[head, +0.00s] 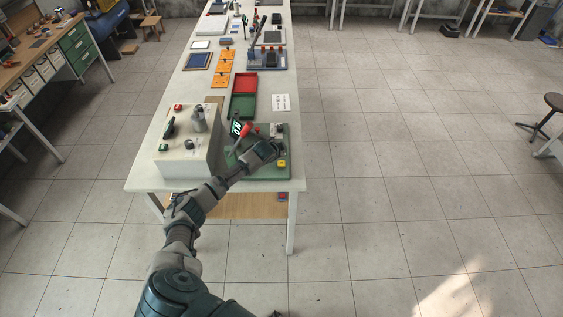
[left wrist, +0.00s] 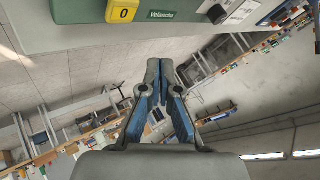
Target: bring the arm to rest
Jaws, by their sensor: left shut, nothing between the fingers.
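My left arm comes in from the bottom of the head view. My left gripper (head: 264,151) is over the green panel (head: 272,172) at the near end of the long table. In the left wrist view the two fingers (left wrist: 160,66) meet at the tips, with nothing between them. In the head view the yellow button (head: 281,163) sits just right of the gripper. My right gripper is not seen.
A pale box (head: 185,160) with knobs and a red button stands left of the panel. Behind are a red tray (head: 245,84), a green tray (head: 243,105) and orange plates (head: 222,69).

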